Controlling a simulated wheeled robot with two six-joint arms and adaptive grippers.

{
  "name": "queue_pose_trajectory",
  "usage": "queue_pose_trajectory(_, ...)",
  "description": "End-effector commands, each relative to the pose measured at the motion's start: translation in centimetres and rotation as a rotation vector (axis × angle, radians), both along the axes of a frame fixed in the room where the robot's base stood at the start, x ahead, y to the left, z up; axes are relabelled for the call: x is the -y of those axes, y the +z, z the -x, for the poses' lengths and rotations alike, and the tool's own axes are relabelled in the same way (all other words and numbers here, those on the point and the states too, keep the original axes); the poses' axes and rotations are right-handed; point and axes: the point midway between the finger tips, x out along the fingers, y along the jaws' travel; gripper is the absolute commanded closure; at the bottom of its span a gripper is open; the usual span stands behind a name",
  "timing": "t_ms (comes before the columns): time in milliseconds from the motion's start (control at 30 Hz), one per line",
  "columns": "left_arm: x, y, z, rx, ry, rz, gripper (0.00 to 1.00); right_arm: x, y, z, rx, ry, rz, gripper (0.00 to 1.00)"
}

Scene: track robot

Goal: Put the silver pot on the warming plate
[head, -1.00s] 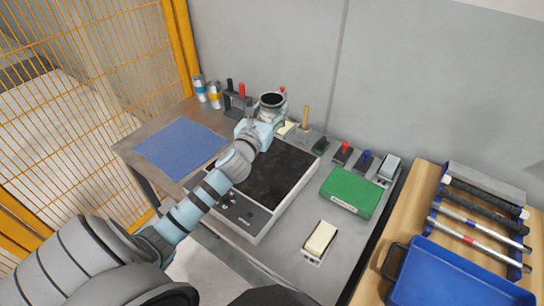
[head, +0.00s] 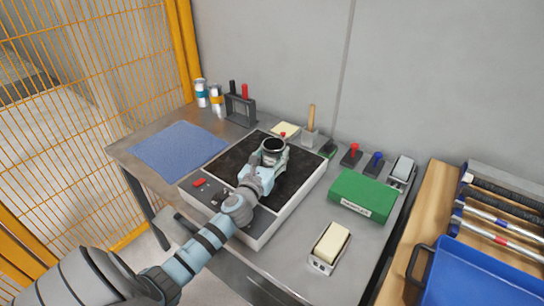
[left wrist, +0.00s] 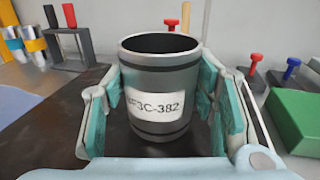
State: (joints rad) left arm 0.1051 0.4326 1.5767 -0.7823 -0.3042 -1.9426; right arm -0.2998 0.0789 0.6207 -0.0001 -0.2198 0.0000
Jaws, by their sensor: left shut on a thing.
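The silver pot (head: 273,146) is a grey open-topped cylinder with dark bands. In the left wrist view the pot (left wrist: 158,72) stands upright, with a white label ending in "382". My left gripper (head: 271,158) is shut on its sides, one finger on each side. The warming plate (head: 232,163) is a light box with a black top and a control panel at its near left end. The pot is over the far part of the black top. I cannot tell whether its base touches the top. My right gripper is not in view.
A blue mat (head: 180,150) lies left of the plate. A green box (head: 362,195) and a cream-topped block (head: 330,248) are on the right.

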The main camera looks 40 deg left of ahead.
Motion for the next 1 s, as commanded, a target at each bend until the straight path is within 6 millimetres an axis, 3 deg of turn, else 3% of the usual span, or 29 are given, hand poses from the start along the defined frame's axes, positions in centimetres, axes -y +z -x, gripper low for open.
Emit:
queue_pose_trajectory(67,0.0,-0.4,0.0,0.000,0.000,0.000,0.79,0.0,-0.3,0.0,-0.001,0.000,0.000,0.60)
queue_pose_trajectory(100,0.0,-0.3,0.0,0.000,0.000,0.001,0.41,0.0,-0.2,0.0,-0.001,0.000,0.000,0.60)
queue_pose_trajectory(200,0.0,-0.3,0.0,0.000,0.000,0.000,0.28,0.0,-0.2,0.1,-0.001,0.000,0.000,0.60)
queue_pose_trajectory(600,0.1,0.3,0.3,-0.001,0.000,-0.001,0.28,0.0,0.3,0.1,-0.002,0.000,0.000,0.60)
queue_pose_trajectory(767,0.9,0.2,3.2,-0.003,-0.002,-0.002,0.28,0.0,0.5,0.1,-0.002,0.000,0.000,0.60)
queue_pose_trajectory(1000,2.6,0.2,9.1,-0.003,-0.002,0.000,0.28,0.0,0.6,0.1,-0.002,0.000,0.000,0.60)
